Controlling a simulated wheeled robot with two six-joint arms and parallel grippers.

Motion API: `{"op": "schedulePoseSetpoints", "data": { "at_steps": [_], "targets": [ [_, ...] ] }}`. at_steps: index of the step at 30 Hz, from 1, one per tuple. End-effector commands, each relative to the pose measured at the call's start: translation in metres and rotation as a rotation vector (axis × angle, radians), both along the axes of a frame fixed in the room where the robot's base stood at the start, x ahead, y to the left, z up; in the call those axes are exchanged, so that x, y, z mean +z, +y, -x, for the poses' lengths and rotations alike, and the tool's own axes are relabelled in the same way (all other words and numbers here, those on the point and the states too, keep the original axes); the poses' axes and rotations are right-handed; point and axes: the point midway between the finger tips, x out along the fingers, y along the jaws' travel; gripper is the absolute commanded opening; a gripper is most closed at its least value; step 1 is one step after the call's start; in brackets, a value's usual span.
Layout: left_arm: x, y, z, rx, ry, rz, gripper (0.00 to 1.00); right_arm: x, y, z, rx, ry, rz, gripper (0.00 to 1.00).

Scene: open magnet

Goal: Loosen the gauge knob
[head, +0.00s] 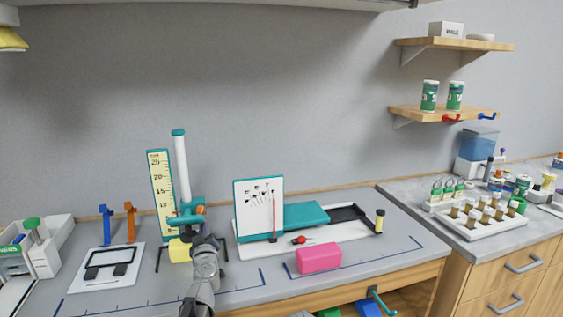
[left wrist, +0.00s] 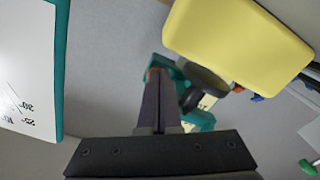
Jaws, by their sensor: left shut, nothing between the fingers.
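The gauge stands on the bench at the left in the head view, with a white post (head: 181,170), a yellow scale (head: 158,180) and a teal carriage (head: 186,219). My right gripper is not in view.
A yellow block (head: 179,251) sits beside my left gripper and looms close in the wrist view (left wrist: 238,38). A white board with markings (head: 258,200) stands just right. A pink block (head: 319,258) lies farther right. Blue and orange stands (head: 129,224) are at the left.

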Motion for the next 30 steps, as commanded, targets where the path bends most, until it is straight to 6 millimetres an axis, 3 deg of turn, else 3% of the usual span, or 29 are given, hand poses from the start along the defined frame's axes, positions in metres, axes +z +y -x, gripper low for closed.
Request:
{"op": "schedulePoseSetpoints", "data": {
  "at_steps": [3,9,30],
  "targets": [
    [0.0,0.005,-0.018,0.001,0.0,0.0,0.0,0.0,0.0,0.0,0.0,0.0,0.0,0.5],
    [0.0,0.01,-0.032,0.001,0.0,0.0,0.0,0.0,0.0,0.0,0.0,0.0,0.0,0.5],
    [0.003,0.01,-0.032,0.001,0.0,0.0,0.0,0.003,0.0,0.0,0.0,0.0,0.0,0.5]
  ]
}}
